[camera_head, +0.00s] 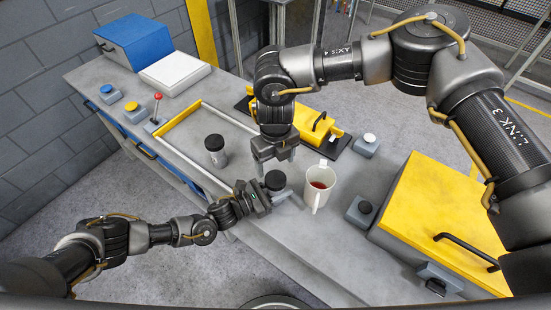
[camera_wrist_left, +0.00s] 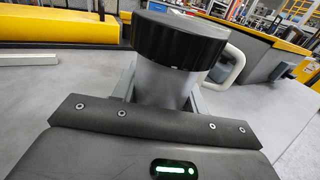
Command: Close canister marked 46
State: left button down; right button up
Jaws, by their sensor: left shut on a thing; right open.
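A grey canister with a ribbed black lid (camera_head: 275,180) stands near the table's front edge. Its lid (camera_wrist_left: 180,40) and grey body (camera_wrist_left: 160,84) show in the left wrist view. My left gripper (camera_head: 274,196) is shut on this canister's body, below the lid. The lid sits on top of the body; I cannot tell whether it is tight. My right gripper (camera_head: 275,161) is open, pointing down, just above and behind the lid, apart from it. A second dark canister with a black lid (camera_head: 215,143) stands to the left. I cannot read a number on either canister.
A white mug (camera_head: 320,184) with red contents stands close on the right. A grey button box (camera_head: 361,210) and a yellow-lidded box (camera_head: 440,215) are further right. A yellow case (camera_head: 303,122) lies behind my right gripper. A yellow-and-white frame (camera_head: 180,117) lies at left.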

aim_at(276, 178)
notch_tip(276, 178, down, 7)
jog(key=shift+f, duration=0.15)
dwell(0.4)
jog(key=c, duration=1)
jog(key=o, duration=1.2)
jog(key=shift+c, duration=0.2)
notch_tip(276, 178, up, 12)
pick_arm(q)
jog(key=c, duration=0.7)
grip_release()
